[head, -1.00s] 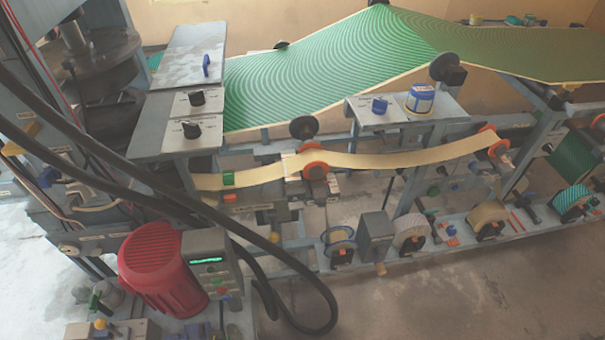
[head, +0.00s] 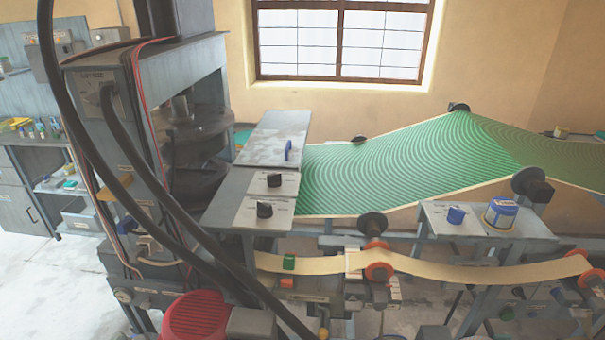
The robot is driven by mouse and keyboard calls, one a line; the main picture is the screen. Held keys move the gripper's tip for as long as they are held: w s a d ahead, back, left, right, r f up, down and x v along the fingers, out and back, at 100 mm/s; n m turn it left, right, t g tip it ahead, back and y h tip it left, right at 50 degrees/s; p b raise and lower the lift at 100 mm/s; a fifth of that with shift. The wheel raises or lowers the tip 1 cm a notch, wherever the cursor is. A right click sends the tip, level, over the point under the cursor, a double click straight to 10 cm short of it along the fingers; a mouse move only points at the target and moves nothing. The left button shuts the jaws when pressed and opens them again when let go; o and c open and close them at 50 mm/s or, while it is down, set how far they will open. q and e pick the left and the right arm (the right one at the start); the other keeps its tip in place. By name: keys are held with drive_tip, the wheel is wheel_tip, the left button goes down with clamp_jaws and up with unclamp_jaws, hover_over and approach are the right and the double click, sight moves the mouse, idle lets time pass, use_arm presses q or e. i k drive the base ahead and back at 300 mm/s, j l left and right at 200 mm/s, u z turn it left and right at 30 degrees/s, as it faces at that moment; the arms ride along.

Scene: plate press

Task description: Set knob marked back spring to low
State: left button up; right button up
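Two black knobs sit on light plates on the grey panel (head: 228,199) beside the press: a rear knob (head: 274,180) and a front knob (head: 264,209). A blue knob (head: 456,214) stands on a separate grey shelf to the right. The small markings by the knobs are too small to read, so I cannot tell which one is marked back spring or how it is set. Neither of my grippers is in view.
The press (head: 198,135) stands left of the panel. Thick black hoses (head: 160,190) cross in front of it. A green patterned sheet (head: 400,170) runs right. A blue-and-white jar (head: 501,213) stands near the blue knob. A red motor (head: 198,315) is at the bottom. Open floor lies left.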

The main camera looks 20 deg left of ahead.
sight(274, 180)
drive_tip(key=l+u, duration=0.15)
drive_tip(key=u, duration=0.3)
drive_tip(key=l+u, duration=0.2)
drive_tip(key=u, duration=0.25)
